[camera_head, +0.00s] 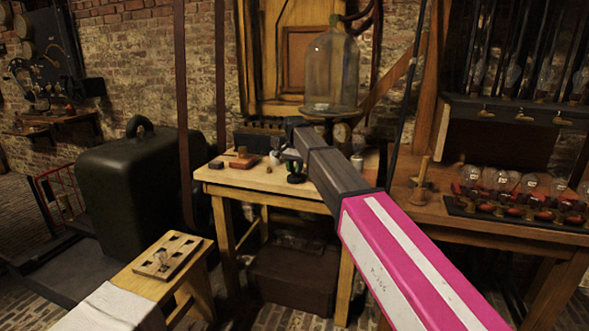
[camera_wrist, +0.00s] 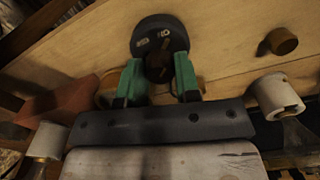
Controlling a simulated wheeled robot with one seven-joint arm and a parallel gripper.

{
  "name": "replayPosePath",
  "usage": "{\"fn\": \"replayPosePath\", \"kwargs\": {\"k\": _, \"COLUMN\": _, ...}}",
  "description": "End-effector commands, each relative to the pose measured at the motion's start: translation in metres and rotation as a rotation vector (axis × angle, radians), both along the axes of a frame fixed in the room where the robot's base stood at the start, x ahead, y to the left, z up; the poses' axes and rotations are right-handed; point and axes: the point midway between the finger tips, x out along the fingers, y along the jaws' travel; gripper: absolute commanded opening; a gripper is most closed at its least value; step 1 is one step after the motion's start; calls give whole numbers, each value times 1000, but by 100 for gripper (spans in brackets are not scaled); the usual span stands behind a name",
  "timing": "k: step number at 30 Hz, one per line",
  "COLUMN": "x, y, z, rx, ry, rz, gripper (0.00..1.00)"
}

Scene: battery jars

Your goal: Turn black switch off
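The black switch is a round black disc (camera_wrist: 160,30) with small pale markings on its face and a dark knob (camera_wrist: 158,68) at its middle. In the head view the switch (camera_head: 296,178) sits on the wooden table, partly hidden by my arm. My gripper (camera_wrist: 158,72) has green fingertips, one on each side of the knob. The fingers are apart with the knob between them. Whether they press on it I cannot tell.
In the wrist view a brown round knob (camera_wrist: 281,41) and a white cylinder (camera_wrist: 277,96) lie to the right, and a reddish block (camera_wrist: 62,98) to the left. A glass bell jar (camera_head: 331,70) stands behind the table (camera_head: 265,181). Bulbs (camera_head: 503,181) stand on the right bench.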

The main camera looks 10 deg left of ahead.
Motion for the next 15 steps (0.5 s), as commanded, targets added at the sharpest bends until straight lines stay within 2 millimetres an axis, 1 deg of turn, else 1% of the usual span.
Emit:
{"fn": "replayPosePath", "kwargs": {"k": 8, "x": 0, "y": 0, "z": 0, "rx": 1, "ry": 0, "rz": 24, "gripper": 7}}
{"fn": "replayPosePath", "kwargs": {"k": 15, "x": 0, "y": 0, "z": 0, "rx": 1, "ry": 0, "rz": 139, "gripper": 7}}
